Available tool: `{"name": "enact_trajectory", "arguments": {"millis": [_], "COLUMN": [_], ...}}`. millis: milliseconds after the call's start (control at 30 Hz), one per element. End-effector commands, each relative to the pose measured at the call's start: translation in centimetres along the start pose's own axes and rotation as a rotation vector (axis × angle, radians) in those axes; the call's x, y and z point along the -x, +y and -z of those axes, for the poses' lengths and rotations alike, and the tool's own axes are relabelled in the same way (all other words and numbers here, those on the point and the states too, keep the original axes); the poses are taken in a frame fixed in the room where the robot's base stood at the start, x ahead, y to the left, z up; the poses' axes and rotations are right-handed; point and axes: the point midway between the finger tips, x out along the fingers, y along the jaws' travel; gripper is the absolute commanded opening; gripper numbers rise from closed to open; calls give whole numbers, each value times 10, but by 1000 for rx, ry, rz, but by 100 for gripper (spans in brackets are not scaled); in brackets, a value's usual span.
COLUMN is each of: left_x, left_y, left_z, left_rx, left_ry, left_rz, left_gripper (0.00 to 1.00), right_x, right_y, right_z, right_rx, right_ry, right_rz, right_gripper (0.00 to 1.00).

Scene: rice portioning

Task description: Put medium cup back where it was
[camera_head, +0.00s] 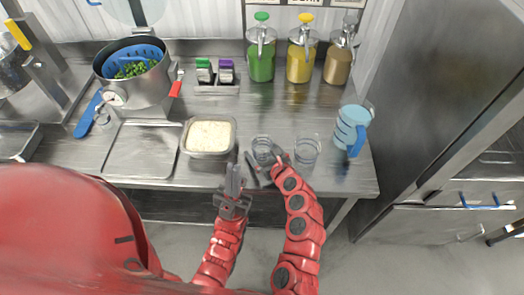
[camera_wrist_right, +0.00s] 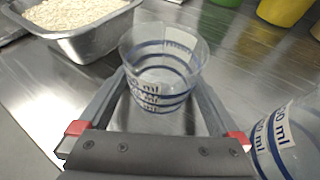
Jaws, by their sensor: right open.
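A clear cup with blue measuring lines (camera_head: 262,148) stands upright on the steel counter, right of the rice container. My right gripper (camera_head: 264,162) is open around this cup. In the right wrist view the cup (camera_wrist_right: 163,68) stands between the two spread fingers (camera_wrist_right: 165,85), with visible space beside it. A second clear marked cup (camera_head: 307,151) stands just to its right; its edge shows in the right wrist view (camera_wrist_right: 290,135). I cannot tell from size labels which is the medium cup. My left gripper (camera_head: 235,175) is empty and looks shut, in front of the rice container.
A metal container of rice (camera_head: 209,153) sits left of the cups. A blue pitcher (camera_head: 352,128) stands at the right. Sauce bottles (camera_head: 299,55) line the back. A tray (camera_head: 140,150) and a pot with a blue colander (camera_head: 136,75) are left. Counter behind the cups is clear.

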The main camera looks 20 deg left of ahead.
Motion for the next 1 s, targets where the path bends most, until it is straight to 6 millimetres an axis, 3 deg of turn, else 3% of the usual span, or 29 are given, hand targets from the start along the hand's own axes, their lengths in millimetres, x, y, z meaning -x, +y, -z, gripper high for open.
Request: {"name": "enact_trajectory", "arguments": {"millis": [267,700,1000], "left_x": [4,15,16], "left_y": [0,1,1], "left_z": [-1,-2,-3], "left_rx": [0,0,0], "left_ry": [0,0,0], "left_rz": [0,0,0], "left_gripper": [0,0,0], "right_x": [18,88,117], "right_y": [2,0,0], "right_z": [-2,-1,-3], "right_rx": [-1,-3,0], "right_ry": [-4,-2,-2], "right_rz": [-1,3,0], "right_gripper": [99,99,99]}}
